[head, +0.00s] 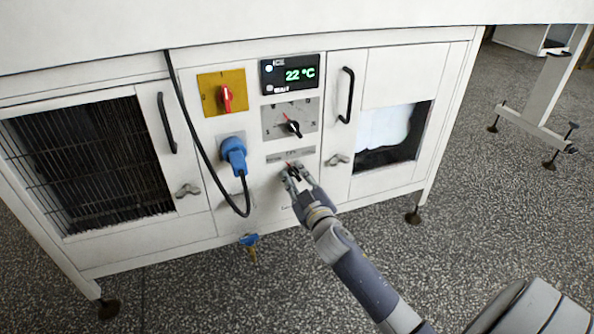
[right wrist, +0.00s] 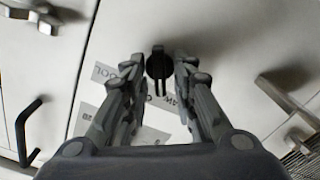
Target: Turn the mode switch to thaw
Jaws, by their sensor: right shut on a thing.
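The mode switch is a small black knob on the lower middle of the white cabinet panel, below a label plate (head: 290,155). In the right wrist view the knob (right wrist: 158,62) shows between my fingertips, with printed labels around it; one reads "COOL" and another ends in "AW". My right gripper (head: 293,178) reaches it from below right and is shut on it, also seen in the right wrist view (right wrist: 156,78). My left gripper is out of view.
Above are a dial (head: 290,122), a display (head: 290,74) reading 22 °C and a red switch (head: 226,97) on a yellow plate. A blue plug (head: 234,153) with a black cable is left of my gripper. Door latches (head: 337,160) and handles (head: 346,95) stick out nearby.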

